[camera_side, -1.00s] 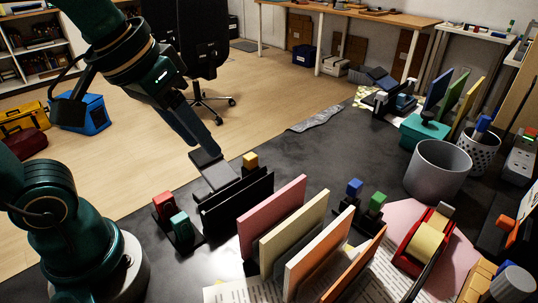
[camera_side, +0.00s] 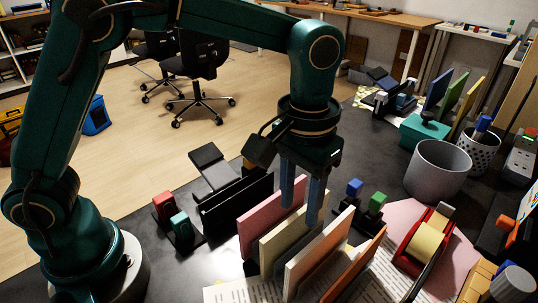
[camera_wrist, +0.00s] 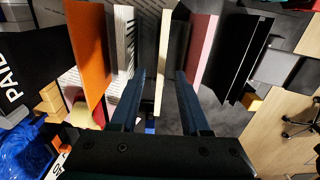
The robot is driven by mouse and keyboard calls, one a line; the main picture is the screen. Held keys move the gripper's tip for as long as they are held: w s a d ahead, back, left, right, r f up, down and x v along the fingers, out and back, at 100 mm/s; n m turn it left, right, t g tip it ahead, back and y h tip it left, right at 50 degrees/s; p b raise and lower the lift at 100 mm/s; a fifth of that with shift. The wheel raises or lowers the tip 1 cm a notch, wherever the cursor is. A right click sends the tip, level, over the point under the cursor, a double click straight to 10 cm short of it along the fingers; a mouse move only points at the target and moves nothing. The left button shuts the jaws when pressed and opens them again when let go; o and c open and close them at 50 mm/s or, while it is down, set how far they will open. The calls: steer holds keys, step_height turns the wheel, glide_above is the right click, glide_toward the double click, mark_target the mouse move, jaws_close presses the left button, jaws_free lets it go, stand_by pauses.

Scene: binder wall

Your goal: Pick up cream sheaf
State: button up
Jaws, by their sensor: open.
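In the wrist view, the thin edge of the cream sheaf (camera_wrist: 172,50) runs between the two open fingers of my gripper (camera_wrist: 160,72). Whether a finger touches the sheaf I cannot tell. The fingers partly hide the cream sheaf in the side view.
An orange sheaf (camera_side: 355,272) stands at the right end, black binders (camera_side: 236,205) at the left. Blue and green blocks (camera_side: 365,197) stand behind. A grey bin (camera_side: 437,172) and a red tape dispenser (camera_side: 428,240) are to the right. Gaps between sheaves are narrow.

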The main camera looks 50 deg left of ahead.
mark_target(298, 213)
steer(key=shift+f, duration=2)
steer(key=shift+f, duration=0.25)
jaws_close()
